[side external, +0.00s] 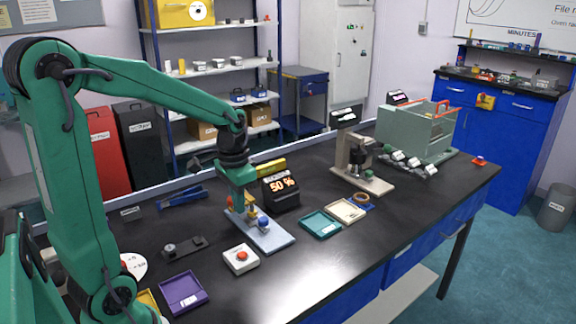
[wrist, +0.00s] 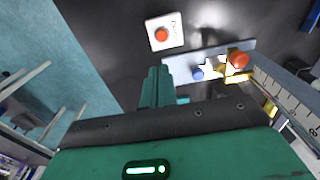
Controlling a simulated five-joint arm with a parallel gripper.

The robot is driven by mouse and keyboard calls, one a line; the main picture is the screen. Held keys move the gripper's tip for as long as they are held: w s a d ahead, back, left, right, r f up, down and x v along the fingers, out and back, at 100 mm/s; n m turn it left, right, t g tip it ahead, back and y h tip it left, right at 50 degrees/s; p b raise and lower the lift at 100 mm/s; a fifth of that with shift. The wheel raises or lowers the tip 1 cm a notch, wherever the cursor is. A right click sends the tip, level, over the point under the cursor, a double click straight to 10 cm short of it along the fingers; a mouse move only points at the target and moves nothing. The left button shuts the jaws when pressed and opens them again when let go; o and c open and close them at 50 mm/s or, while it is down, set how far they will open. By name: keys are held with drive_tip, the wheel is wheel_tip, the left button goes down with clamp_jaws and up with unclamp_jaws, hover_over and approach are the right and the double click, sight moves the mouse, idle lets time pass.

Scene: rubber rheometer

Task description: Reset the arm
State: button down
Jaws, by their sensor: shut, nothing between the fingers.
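My green arm reaches out over the black bench from the left. My gripper (side external: 250,205) points down above a pale blue-grey base plate (side external: 272,238) in the side view. In the wrist view my gripper (wrist: 158,75) has its fingers together and empty, close to the left end of that plate. A blue knob (wrist: 197,73) and an orange-red knob (wrist: 239,58) stand on the plate. The blue knob also shows in the side view (side external: 263,222). My gripper partly hides the fixture in the side view. Any contact with it cannot be told.
A white box with a red button (side external: 241,259) stands before the plate. A display reading "50 %" (side external: 282,186) is behind it. Teal (side external: 320,224) and purple (side external: 182,293) trays lie nearby. A beige press (side external: 360,165) and a grey-green enclosure (side external: 415,130) stand right. The front right bench is clear.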

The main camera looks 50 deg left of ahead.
drive_tip(key=s+d+r+t, duration=0.5)
drive_tip(key=s+d+r, duration=0.2)
drive_tip(key=s+d, duration=0.2)
drive_tip(key=shift+d+r, duration=0.15)
drive_tip(key=shift+d, duration=0.7)
